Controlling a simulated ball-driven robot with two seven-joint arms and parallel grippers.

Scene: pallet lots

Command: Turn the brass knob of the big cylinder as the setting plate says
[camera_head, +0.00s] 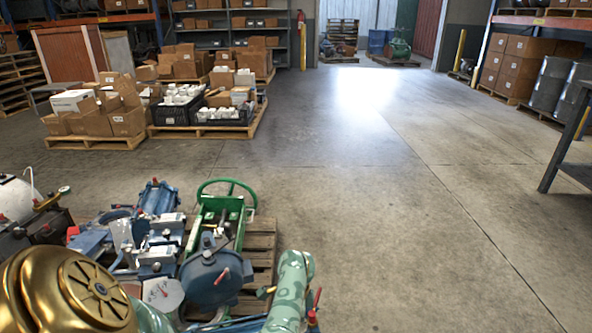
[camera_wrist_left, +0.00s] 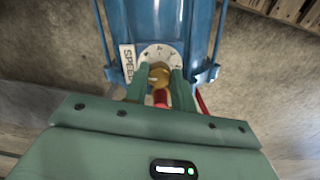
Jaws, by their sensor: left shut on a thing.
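In the left wrist view a large blue cylinder (camera_wrist_left: 188,18) with side rods runs down from the top edge. A round white dial (camera_wrist_left: 160,53) with small dark marks is on its near end. A white plate (camera_wrist_left: 128,62) lettered SPEED stands left of the dial. The brass knob (camera_wrist_left: 159,73) sits below the dial's middle. My left gripper (camera_wrist_left: 157,81) is shut on the knob, a green finger on either side. A red part shows below the knob between the fingers. The dial's marks are too small to read. My right gripper is not in view.
In the head view a wooden pallet (camera_head: 262,240) at the lower left carries several blue machines and a green handwheel frame (camera_head: 224,205). Another pallet (camera_head: 205,131) holds boxes and crates behind. A dark bench (camera_head: 560,170) stands at right. The middle floor is clear.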

